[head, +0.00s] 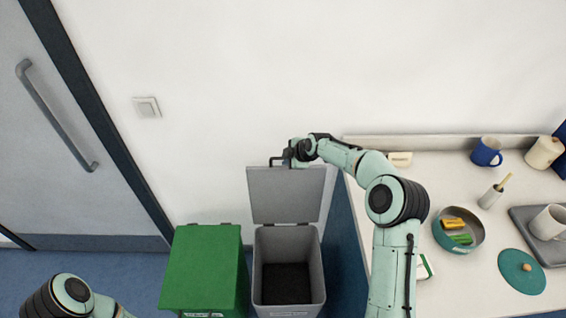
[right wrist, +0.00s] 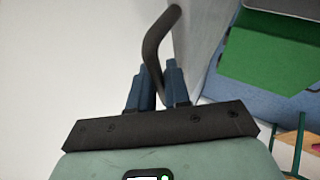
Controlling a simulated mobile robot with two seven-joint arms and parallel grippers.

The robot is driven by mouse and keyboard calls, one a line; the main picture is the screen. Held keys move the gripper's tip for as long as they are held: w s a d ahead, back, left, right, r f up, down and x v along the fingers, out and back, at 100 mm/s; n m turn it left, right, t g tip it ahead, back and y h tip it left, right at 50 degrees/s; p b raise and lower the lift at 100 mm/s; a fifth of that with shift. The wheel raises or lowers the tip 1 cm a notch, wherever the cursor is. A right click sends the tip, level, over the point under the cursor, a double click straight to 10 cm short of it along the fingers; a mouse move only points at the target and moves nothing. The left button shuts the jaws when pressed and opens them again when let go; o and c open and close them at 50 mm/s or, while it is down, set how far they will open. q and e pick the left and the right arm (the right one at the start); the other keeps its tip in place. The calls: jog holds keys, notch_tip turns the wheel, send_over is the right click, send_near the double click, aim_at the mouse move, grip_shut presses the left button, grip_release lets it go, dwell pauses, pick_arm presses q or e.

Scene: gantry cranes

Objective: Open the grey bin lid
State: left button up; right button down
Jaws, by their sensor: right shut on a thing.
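The grey bin (head: 289,270) stands on the floor by the wall, with its dark inside showing. Its grey lid (head: 285,197) is swung up and stands about upright at the back of the bin. My right gripper (head: 288,157) is at the lid's top edge, shut on the dark lid handle (head: 275,161). In the right wrist view the curved handle (right wrist: 153,48) runs down between the blue fingers (right wrist: 158,90). Only a part of my left arm shows at the bottom left of the head view; its gripper is out of frame.
A green bin (head: 205,268) with its lid down stands left of the grey bin. A counter (head: 400,185) on the right holds a bowl (head: 459,230), a blue mug (head: 486,152) and a teal lid (head: 521,271). A door (head: 70,130) is at the left.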

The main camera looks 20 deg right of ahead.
pick_arm(q)
jog(key=shift+w+a+r, duration=0.1)
jog(key=shift+w+r, duration=0.1)
jog(key=shift+w, duration=0.25)
jog(key=shift+w+a+r, duration=0.1)
jog(key=shift+w+r, duration=0.1)
jog(key=shift+w, duration=0.2)
pick_arm(e)
jog(key=shift+w+d+f+g, duration=0.1)
jog(key=shift+w+d+g, duration=0.15)
jog(key=shift+w, duration=0.55)
jog(key=shift+s+a, duration=0.1)
jog(key=c, duration=1.2)
grip_release()
pick_arm(q)
jog(key=shift+s, duration=0.1)
pick_arm(e)
jog(key=shift+o, duration=0.2)
jog(key=shift+s, duration=0.1)
pick_arm(q)
jog(key=shift+s+f+b, duration=1.1)
jog(key=shift+s+f, duration=0.55)
jog(key=shift+s, duration=0.15)
pick_arm(e)
jog(key=v, duration=1.3)
jog(key=shift+r, duration=0.25)
